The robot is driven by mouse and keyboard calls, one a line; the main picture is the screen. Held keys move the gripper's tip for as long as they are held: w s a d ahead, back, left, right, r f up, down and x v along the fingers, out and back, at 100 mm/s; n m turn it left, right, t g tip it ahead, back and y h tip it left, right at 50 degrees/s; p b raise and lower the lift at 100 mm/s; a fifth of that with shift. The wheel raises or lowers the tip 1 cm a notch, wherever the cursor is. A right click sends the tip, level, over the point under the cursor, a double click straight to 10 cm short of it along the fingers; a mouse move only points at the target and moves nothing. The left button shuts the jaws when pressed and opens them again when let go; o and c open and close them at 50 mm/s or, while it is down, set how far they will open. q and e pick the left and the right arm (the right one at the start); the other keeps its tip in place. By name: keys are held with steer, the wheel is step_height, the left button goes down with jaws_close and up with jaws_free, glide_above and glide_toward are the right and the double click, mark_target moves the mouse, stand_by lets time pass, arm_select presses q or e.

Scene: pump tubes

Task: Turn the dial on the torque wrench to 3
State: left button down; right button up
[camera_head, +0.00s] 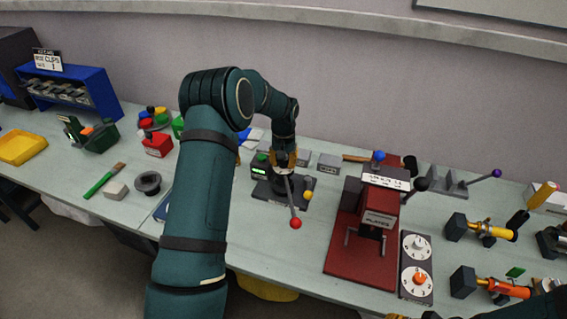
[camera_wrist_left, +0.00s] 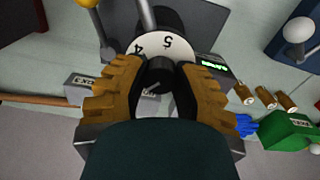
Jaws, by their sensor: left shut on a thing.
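The dial (camera_wrist_left: 185,43) is a white disc with the digits 4 and 5 showing, and a dark knob (camera_wrist_left: 158,76) stands at its middle. My left gripper (camera_wrist_left: 155,88) is shut on this knob, its tan ribbed fingers on either side. In the head view my left gripper (camera_head: 284,158) reaches down from above onto the dark device, hiding the dial there. A grey lever (camera_head: 291,195) with a red ball end points forward from this device. The rest of the dial's digits are hidden. Part of my right arm (camera_head: 525,306) shows at the bottom right; its jaw state is unclear.
A green-lit display (camera_head: 259,170) is left of the device. A red press (camera_head: 365,235) stands to the right, beside a panel with two dials (camera_head: 416,268). Grey boxes (camera_head: 328,163) sit behind.

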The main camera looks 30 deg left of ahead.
mark_target(283, 161)
arm_select(q)
steer(key=shift+m, duration=1.9)
steer(key=c, duration=0.6)
jaws_free()
steer(key=shift+c, duration=0.2)
step_height(283, 161, up, 12)
steer(key=shift+s+f, duration=0.1)
